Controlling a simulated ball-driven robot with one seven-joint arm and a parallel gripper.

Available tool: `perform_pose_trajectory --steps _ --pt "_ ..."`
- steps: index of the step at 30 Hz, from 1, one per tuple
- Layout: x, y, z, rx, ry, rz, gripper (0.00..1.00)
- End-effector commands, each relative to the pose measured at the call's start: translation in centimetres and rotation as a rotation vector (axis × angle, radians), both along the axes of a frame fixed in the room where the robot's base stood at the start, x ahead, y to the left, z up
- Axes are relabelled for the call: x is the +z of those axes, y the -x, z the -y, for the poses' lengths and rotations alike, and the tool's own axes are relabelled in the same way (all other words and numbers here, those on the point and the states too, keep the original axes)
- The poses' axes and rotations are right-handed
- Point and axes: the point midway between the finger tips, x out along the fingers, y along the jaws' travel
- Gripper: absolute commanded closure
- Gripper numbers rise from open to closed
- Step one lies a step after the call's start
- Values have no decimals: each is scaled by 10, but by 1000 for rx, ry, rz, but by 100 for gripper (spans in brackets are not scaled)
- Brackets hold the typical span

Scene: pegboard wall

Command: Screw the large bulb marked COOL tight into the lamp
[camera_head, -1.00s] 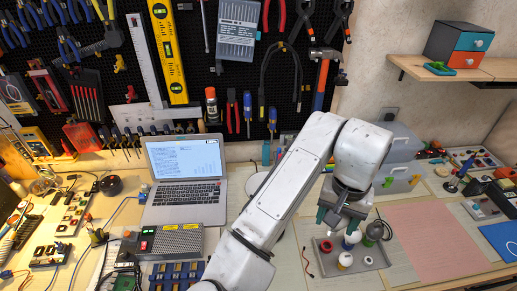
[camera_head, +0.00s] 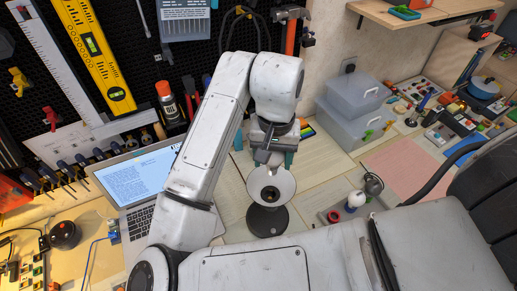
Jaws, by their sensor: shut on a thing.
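The lamp (camera_head: 286,182) stands on the bench with its pale, cone-shaped shade facing up and a dark socket visible inside. Its round black base (camera_head: 267,222) shows below the shade. My gripper (camera_head: 275,160) is over the back rim of the shade in this view, pointing down and shut on a bulb. The bulb is almost wholly hidden between the fingers, and no COOL marking can be read. I cannot tell whether the bulb touches the lamp. Another white bulb (camera_head: 356,199) stands in the grey tray (camera_head: 345,211) to the right.
The tray also holds a red ring (camera_head: 334,216) and a dark metal item (camera_head: 373,184); my body hides its near part. An open laptop (camera_head: 130,182) is left of the lamp. Grey lidded boxes (camera_head: 352,120) stand behind right. A pink mat (camera_head: 402,158) is clear.

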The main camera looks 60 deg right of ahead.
Motion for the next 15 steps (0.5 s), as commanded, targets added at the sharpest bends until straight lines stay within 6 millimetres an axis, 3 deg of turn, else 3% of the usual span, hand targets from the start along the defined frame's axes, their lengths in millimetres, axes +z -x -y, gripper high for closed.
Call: perform_pose_trajectory --steps 15 --pt "-38 0 0 1 -1 1 67"
